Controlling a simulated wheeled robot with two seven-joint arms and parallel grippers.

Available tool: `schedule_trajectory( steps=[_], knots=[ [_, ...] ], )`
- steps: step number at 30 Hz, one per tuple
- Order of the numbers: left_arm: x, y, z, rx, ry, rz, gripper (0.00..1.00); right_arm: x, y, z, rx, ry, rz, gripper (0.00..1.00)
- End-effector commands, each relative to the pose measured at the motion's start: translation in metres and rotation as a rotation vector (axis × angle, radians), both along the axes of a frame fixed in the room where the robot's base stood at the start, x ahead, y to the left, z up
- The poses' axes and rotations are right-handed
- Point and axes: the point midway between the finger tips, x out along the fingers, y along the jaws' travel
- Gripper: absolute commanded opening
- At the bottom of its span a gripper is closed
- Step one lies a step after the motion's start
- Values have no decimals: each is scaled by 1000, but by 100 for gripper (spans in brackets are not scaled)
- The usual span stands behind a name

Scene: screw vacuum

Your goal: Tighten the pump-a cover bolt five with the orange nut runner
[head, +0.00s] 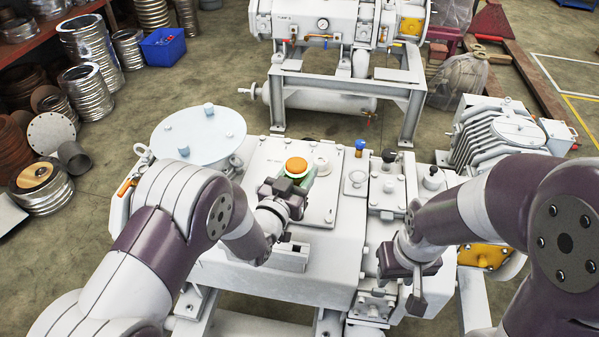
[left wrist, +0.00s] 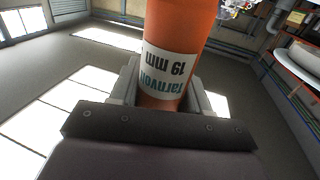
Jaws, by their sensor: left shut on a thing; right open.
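The orange nut runner (head: 296,164) stands roughly upright over the flat cover plate of the near white pump, its orange end up. My left gripper (head: 291,190) is shut on it. In the left wrist view the nut runner (left wrist: 176,50) is an orange cylinder with a white label reading "19 mm", upside down, between the jaws. Its lower end is hidden by my gripper in the head view. The cover plate (head: 262,160) has small bolts along its edge; I cannot tell which is bolt five. My right gripper (head: 417,290) is open and empty above the pump's front right part.
A round lid (head: 205,130) with blue-grey knobs stands left of the plate. A blue-topped fitting (head: 360,146) and valve blocks (head: 393,185) stand to its right. A second pump (head: 340,75) stands behind on a frame. Metal rings and a blue bin (head: 163,48) are at the left.

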Motion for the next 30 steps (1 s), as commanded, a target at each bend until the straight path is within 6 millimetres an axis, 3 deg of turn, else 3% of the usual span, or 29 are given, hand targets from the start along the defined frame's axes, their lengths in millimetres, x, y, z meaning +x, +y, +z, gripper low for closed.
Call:
schedule_trajectory(
  steps=[5, 22, 30],
  knots=[
    [-1, 0, 3, 0, 3, -1, 0, 0, 0, 3, 0, 0, 0, 43],
    [0, 0, 50, -1, -3, -1, 0, 0, 0, 35, 0, 0, 0, 43],
    [0, 0, 51, -1, -3, -1, 0, 0, 0, 35, 0, 0, 0, 43]
  ],
)
